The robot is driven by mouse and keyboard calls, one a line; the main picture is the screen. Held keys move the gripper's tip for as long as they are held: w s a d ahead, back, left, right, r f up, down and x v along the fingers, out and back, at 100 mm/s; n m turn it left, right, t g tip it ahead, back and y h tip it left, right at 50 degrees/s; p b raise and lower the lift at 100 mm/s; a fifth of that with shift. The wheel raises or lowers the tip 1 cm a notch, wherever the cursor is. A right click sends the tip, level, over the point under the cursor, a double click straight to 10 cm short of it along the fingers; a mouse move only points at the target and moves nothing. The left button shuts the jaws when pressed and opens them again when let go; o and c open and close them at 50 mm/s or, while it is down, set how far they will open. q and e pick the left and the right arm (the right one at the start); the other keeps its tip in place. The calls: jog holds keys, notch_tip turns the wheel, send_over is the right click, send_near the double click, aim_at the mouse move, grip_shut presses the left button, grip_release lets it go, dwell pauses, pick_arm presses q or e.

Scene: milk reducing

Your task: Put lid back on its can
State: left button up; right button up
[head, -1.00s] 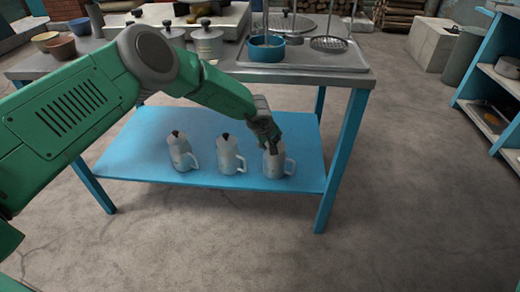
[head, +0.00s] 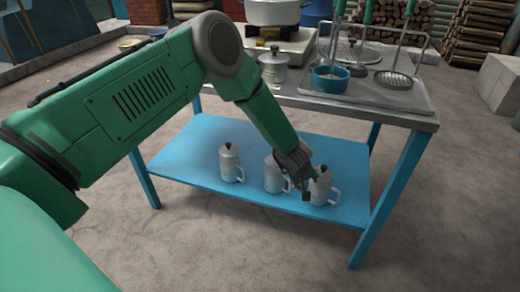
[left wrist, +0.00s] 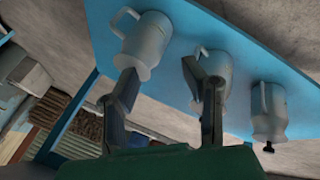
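Three light grey cans with handles stand upright on the blue lower shelf (head: 190,165). The left can (head: 230,168) has a lid with a dark knob; it shows upside down in the left wrist view (left wrist: 268,105). The middle can (head: 271,178) is partly behind my left gripper (head: 307,184), and its top is hidden. The right can (head: 323,190) stands just right of the fingers; a dark spot shows at its top, but I cannot tell whether it is a lid knob. In the left wrist view the fingers (left wrist: 165,88) are apart with nothing between them. My right gripper is out of view.
The metal tabletop (head: 375,108) overhangs the shelf. It carries a lidded pot (head: 273,68), a blue pan (head: 331,78) and a tray with utensils. A blue table leg (head: 390,200) stands right of the cans. The floor in front is clear.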

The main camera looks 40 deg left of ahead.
pick_arm(q)
jog(key=s+a+f+m+g+y, duration=0.1)
jog(key=s+f+m+g, duration=0.15)
jog(key=s, duration=0.95)
jog(key=s+a+f+m+g, duration=0.15)
jog(key=s+f+m, duration=0.25)
jog(key=s, duration=0.9)
jog(key=s+a+r+m, duration=0.1)
jog(key=s+r+m, duration=0.1)
jog(key=s, duration=0.7)
jog(key=s+a+r+m+g, duration=0.1)
jog(key=s+r+m, duration=0.1)
jog(key=s, duration=0.6)
jog(key=shift+s+a+r, duration=0.15)
jog(key=shift+s+r, duration=0.05)
jog(key=shift+s, duration=0.15)
notch_tip(320, 180, up, 6)
jog(key=p, duration=0.5)
jog(key=shift+p, duration=0.4)
jog(key=shift+f, duration=0.1)
